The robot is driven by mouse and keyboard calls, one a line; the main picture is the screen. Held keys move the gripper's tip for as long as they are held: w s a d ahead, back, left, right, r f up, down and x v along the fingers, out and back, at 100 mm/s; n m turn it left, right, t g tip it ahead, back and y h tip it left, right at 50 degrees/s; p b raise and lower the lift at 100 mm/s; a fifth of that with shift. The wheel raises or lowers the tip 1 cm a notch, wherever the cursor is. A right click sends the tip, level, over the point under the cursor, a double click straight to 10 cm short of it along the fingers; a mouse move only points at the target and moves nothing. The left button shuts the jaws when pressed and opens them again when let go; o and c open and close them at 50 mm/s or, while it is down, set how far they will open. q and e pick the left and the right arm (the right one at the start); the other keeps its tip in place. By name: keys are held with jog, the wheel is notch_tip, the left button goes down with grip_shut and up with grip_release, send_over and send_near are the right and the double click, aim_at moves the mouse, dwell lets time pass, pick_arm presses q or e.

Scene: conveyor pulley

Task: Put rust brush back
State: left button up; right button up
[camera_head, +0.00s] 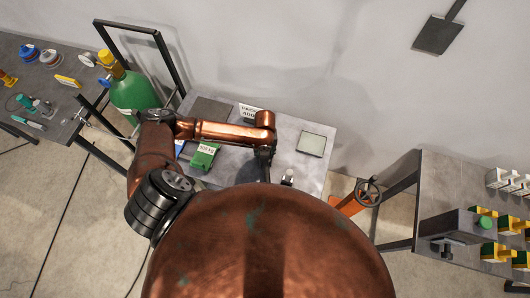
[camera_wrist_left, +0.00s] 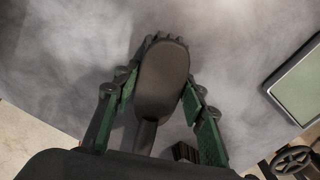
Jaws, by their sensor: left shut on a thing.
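My left gripper (camera_head: 266,168) is above the grey middle table (camera_head: 238,168), at the end of my copper arm. In the left wrist view, its green-padded fingers (camera_wrist_left: 160,100) are closed on the sides of a dark oval tool with a toothed edge, which looks like the rust brush (camera_wrist_left: 163,72). The brush's narrow neck runs back toward the wrist. In the head view the brush cannot be told apart from the dark gripper. Whether it touches the tabletop is unclear. My right gripper is not in view.
A pale square pad (camera_head: 312,143) lies to the gripper's right. A green box (camera_head: 204,156), a white label (camera_head: 250,111) and a small white-topped item (camera_head: 288,176) are nearby. A green gas cylinder (camera_head: 133,95) stands left; a handwheel (camera_head: 368,191) is right. Side benches hold tools and boxes.

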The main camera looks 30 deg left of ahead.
pick_arm(q)
jog(key=shift+f, duration=0.1)
jog(key=o, duration=1.2)
notch_tip(320, 180, up, 12)
jog(key=p, duration=0.1)
jog(key=shift+r, duration=0.2)
